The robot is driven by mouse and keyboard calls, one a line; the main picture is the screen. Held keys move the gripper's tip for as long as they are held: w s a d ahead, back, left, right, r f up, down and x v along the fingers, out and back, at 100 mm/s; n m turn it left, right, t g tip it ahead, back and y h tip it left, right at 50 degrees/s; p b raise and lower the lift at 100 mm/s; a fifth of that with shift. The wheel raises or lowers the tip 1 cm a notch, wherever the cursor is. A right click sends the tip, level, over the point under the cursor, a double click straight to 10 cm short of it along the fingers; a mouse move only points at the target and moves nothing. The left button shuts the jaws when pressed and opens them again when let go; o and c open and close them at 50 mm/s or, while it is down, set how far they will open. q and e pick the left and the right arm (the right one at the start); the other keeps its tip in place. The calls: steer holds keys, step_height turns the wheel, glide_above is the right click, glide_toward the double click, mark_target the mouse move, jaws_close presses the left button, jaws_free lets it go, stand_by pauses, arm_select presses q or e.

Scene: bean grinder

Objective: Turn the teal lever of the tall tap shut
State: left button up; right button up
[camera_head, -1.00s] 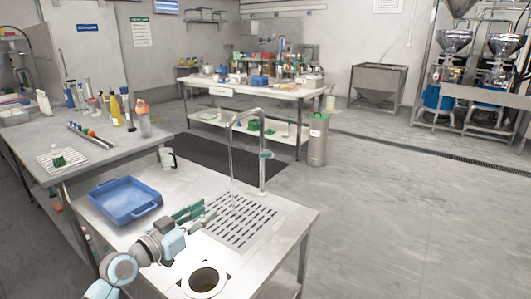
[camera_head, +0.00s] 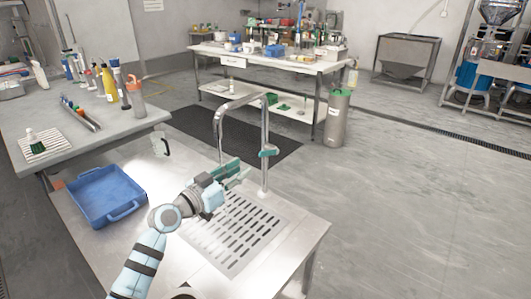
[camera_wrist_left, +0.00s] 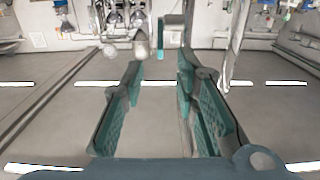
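The tall tap (camera_head: 265,120) is a thin metal arch on the steel counter, its spout curving to the left. Its teal lever (camera_head: 268,152) sticks out about halfway up the right-hand post. In the wrist view a teal upright piece beside a grey cylinder, apparently the lever (camera_wrist_left: 160,38), shows beyond the fingertips, left of a metal pipe. My left gripper (camera_head: 239,173) is just left of the post, a little below the lever. It also shows in the wrist view (camera_wrist_left: 160,78), its teal-padded fingers apart with nothing between them. My right gripper is not in view.
A blue tray (camera_head: 97,212) lies on the counter's left part. A slotted drain grate (camera_head: 235,243) lies below the gripper. A clear jug (camera_head: 160,145) stands behind. A bench with bottles (camera_head: 60,110) is at left. The floor right of the counter is clear.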

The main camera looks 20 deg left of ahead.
mark_target(264, 155)
arm_select(q)
steer(key=b+x, duration=0.1)
steer(key=x, duration=0.4)
steer(key=b+x, duration=0.1)
steer(key=x, duration=0.4)
steer(key=shift+w+f, duration=0.2)
steer(key=shift+w+d+r+b, duration=0.1)
steer(key=shift+w+d+b, duration=0.05)
steer(key=shift+w+b, duration=0.15)
steer(key=shift+c, duration=1)
jaws_close()
